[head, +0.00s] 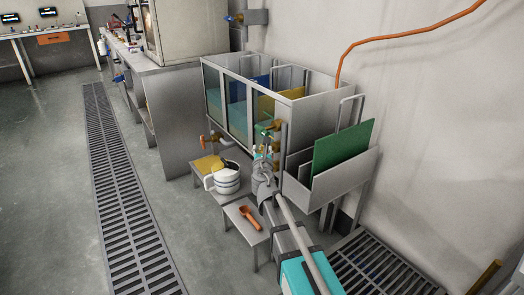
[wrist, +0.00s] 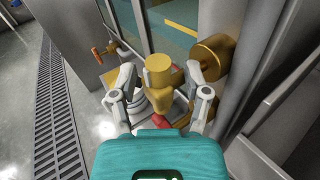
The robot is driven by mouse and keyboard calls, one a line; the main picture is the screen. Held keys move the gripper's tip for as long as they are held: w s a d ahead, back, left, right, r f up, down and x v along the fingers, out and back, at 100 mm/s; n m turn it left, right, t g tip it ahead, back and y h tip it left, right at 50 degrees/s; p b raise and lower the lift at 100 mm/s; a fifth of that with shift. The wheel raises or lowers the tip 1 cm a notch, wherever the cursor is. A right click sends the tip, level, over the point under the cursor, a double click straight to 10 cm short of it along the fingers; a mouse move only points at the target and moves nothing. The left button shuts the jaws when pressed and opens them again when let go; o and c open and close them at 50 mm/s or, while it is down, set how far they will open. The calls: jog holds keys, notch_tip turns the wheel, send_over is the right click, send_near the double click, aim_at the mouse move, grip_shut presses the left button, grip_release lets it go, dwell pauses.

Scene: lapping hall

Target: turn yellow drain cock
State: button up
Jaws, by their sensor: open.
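The yellow drain cock (wrist: 158,82) stands between the two fingers of my gripper (wrist: 160,72) in the wrist view. My gripper is open, with one finger on each side of the cock; I see no clear contact. A round brass-yellow fitting (wrist: 214,58) sits on the tank wall just right of the right finger. In the head view my gripper (head: 262,152) is at the front right corner of the tank, and the arm largely hides the yellow cock there.
The glass-fronted tank (head: 247,91) has an orange-handled tap (head: 209,139) at left and a green-handled cock (head: 273,125) above my gripper. Open floor lies left, with a drain grating (head: 117,190).

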grip_shut()
